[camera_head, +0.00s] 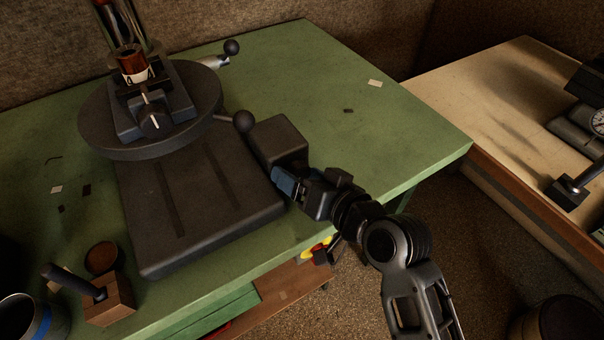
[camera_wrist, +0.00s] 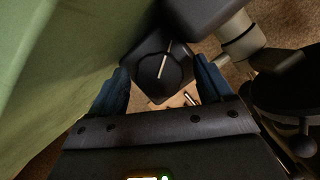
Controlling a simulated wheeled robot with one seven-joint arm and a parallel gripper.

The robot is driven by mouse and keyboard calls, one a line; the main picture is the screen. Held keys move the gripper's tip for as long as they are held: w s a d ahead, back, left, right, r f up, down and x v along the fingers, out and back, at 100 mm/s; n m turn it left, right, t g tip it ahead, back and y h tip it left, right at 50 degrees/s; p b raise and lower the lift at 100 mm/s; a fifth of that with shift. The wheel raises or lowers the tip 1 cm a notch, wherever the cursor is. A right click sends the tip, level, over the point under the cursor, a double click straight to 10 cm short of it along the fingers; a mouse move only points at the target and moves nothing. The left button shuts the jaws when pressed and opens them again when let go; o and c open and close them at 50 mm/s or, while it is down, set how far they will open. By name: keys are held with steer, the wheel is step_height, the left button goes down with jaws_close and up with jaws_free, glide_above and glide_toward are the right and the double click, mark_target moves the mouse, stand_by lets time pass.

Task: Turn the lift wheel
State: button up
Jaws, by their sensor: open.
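A dark round wheel with a pale pointer line (camera_wrist: 165,72) faces me in the wrist view, set on a dark block. It looks like the lift wheel. My gripper (camera_wrist: 162,88) is open, with one blue finger on each side of the wheel's lower part; I cannot tell whether they touch it. In the head view my gripper (camera_head: 286,182) is at the near side of a dark box (camera_head: 278,140) beside the machine's base (camera_head: 200,200). The wheel is hidden there by my gripper.
A round machine table (camera_head: 100,125) carries a vise with a copper-coloured part. A ball-ended lever (camera_head: 243,121) sticks out near the box. The green bench (camera_head: 330,100) is mostly clear at right. A wooden block with a handle (camera_head: 108,300) stands front left.

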steer(key=shift+c, duration=0.3)
steer(key=c, duration=1)
steer(key=m+y+b, duration=0.1)
steer(key=m, duration=0.1)
steer(key=m+b, duration=0.1)
steer(key=shift+w+d+f+m+g+y, duration=0.1)
steer(key=shift+d+f+m+g+y, duration=0.05)
steer(key=shift+m+g+y, duration=0.2)
steer(key=m+y+b, duration=0.2)
steer(key=m, duration=0.2)
steer(key=shift+m+y, duration=0.25)
stand_by(0.3)
steer(key=o, duration=1.1)
steer(key=shift+c, duration=0.2)
